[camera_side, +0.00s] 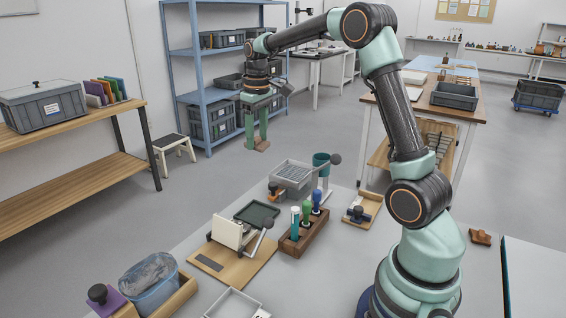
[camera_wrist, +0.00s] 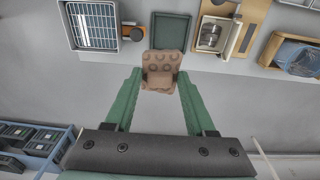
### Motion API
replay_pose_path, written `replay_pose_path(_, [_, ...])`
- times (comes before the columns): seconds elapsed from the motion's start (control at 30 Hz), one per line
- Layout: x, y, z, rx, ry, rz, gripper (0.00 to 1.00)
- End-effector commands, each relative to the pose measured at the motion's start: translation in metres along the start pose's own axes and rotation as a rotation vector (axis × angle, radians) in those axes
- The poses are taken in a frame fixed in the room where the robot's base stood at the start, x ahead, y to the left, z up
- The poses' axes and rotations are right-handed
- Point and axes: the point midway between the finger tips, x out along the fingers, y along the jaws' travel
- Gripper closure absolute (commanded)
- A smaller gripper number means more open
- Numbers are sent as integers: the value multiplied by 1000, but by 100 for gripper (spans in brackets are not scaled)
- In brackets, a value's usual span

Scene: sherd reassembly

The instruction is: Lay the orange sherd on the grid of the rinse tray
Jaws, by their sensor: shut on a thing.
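My gripper (camera_side: 257,138) is shut on a dull orange-brown sherd (camera_side: 259,146), held in the air beyond the far edge of the worktable. In the wrist view the sherd (camera_wrist: 162,66) shows rows of darker ring marks and sits between the fingertips of my gripper (camera_wrist: 160,80). The rinse tray (camera_side: 293,178) is a grey box with a pale grid on top, at the far end of the worktable. In the wrist view the rinse tray (camera_wrist: 93,25) is at the upper left, apart from the sherd. No sherd shows on its grid.
A dark green tray (camera_side: 257,213), a wooden board with a white block (camera_side: 229,231) and a rack of stamps (camera_side: 304,232) stand near the rinse tray. A small brown piece (camera_side: 480,237) lies at right.

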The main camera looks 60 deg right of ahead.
Motion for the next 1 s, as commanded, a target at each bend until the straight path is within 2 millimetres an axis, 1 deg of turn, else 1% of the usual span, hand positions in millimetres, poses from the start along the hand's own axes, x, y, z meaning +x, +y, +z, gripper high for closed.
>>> replay_pose_path(0.03, [-3,14,-2,12,1,2,100])
replay_pose_path(0.13, [-11,45,-6,27,1,6,100])
replay_pose_path(0.3, [-25,100,-3,50,-2,13,100])
replay_pose_path(0.4, [-31,127,2,61,-3,16,100])
replay_pose_path(0.5, [-37,146,7,69,-4,18,100])
replay_pose_path(0.6, [-40,158,12,74,-5,20,100])
replay_pose_path(0.67, [-40,163,13,75,-6,20,100])
replay_pose_path(0.77, [-33,166,15,76,-8,19,100])
replay_pose_path(0.87, [-16,165,17,76,-11,17,100])
replay_pose_path(1.0, [18,163,19,76,-10,17,100])
